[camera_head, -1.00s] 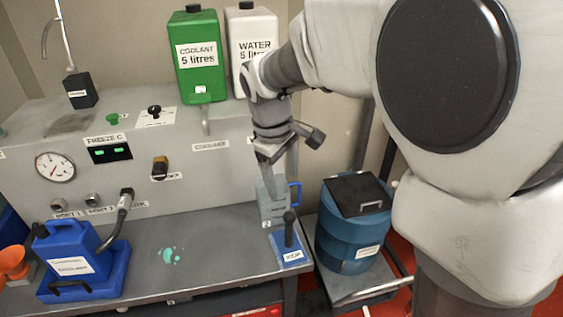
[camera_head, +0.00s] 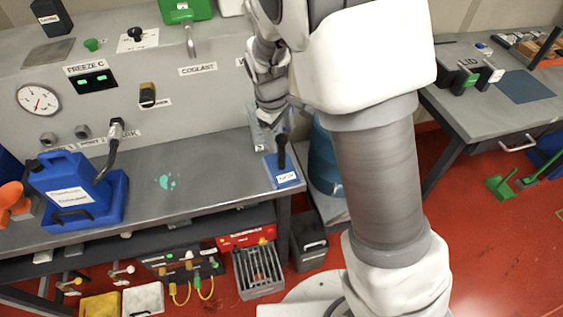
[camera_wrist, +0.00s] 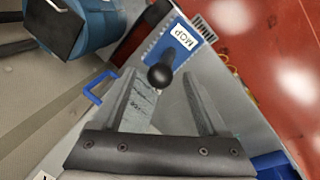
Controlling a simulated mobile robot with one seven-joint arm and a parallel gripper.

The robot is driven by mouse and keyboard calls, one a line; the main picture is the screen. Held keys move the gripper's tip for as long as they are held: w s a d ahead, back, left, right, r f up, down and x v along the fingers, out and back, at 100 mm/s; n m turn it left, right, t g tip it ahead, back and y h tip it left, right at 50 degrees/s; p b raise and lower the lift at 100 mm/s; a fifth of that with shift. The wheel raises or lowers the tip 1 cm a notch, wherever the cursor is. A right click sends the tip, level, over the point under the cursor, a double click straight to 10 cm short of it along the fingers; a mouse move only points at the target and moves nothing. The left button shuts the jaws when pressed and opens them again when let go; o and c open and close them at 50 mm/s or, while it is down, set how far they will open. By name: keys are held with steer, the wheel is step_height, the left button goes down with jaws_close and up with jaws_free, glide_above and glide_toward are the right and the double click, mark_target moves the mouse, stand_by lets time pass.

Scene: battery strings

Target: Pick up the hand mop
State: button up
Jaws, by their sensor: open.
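The hand mop (camera_head: 285,178) is a blue block marked MOP with an upright black handle. It stands on the right end of the grey bench top, in front of a small grey stand. In the wrist view the mop (camera_wrist: 176,40) lies just beyond my fingertips, its round black knob pointing toward the camera and between the finger lines. My gripper (camera_wrist: 159,76) is open and empty. In the head view my gripper (camera_head: 268,128) hangs just behind and left of the handle, partly hidden by my arm. I cannot tell the exact gap.
A blue jug (camera_head: 70,190) stands on the left of the bench, and a teal puddle (camera_head: 166,182) lies mid-bench. A blue drum (camera_wrist: 92,22) stands beyond the bench's right end. A blue loop handle (camera_wrist: 97,88) sits left of my fingers.

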steer(key=shift+f, duration=0.15)
jaws_close()
stand_by(1.4)
